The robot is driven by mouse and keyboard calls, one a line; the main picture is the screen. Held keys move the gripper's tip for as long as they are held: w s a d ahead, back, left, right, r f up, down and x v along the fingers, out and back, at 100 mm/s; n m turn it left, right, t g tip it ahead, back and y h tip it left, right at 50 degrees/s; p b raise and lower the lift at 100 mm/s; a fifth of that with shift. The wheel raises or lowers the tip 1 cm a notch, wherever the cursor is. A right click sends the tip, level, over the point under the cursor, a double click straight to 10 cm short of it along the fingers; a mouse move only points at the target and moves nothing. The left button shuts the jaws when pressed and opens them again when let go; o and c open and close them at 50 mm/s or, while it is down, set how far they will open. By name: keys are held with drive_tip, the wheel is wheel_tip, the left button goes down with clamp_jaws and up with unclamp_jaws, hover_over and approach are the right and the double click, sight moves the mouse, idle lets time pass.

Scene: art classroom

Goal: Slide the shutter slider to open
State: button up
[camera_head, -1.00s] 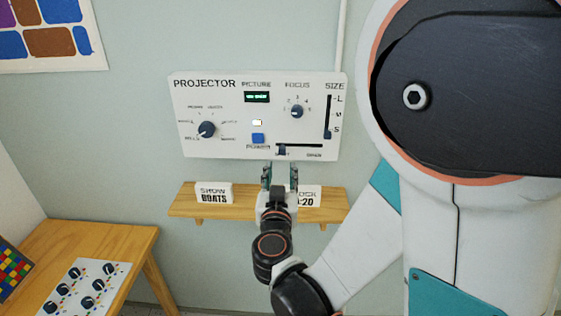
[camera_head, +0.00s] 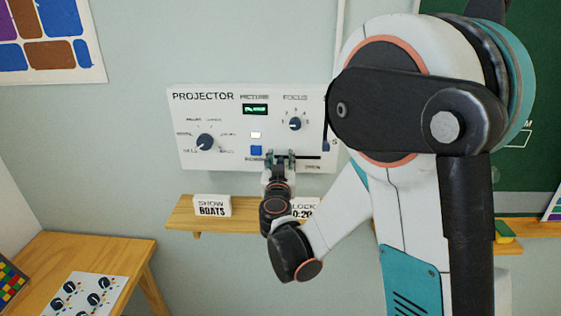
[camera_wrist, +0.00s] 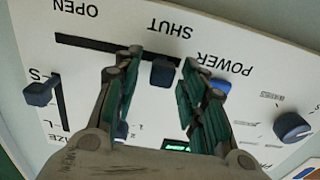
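The white projector panel (camera_head: 190,166) is on the wall. In the wrist view, which shows it upside down, the dark shutter slider (camera_wrist: 164,73) sits at the SHUT end of its black slot (camera_wrist: 85,46). OPEN is printed by the other end, at the picture's left. My gripper (camera_wrist: 161,57) is open, with one finger on each side of the slider knob and gaps still showing. In the head view, my gripper (camera_head: 279,156) covers the knob, and the slot runs out to the right of it. I cannot tell how deep the fingers reach around the knob.
The blue POWER button (camera_head: 256,150) is close to the left of my gripper. The SIZE slider (camera_wrist: 40,93) stands beyond the OPEN end. Below the panel, a wooden shelf (camera_head: 183,218) holds small signs. My arm hides the panel's right edge.

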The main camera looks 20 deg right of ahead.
drive_tip(key=shift+w, duration=0.1)
clamp_jaws()
drive_tip(key=s+d+b, duration=0.2)
drive_tip(key=s+d, duration=0.1)
drive_tip(key=d, duration=0.6)
drive_tip(key=shift+d, duration=0.4)
drive_tip(key=shift+s, duration=0.15)
drive_tip(key=shift+c, duration=1.7)
unclamp_jaws()
drive_tip(key=o, duration=0.3)
drive_tip(key=shift+d, duration=0.25)
drive_tip(key=shift+o, duration=0.2)
drive_tip(key=shift+a, duration=0.1)
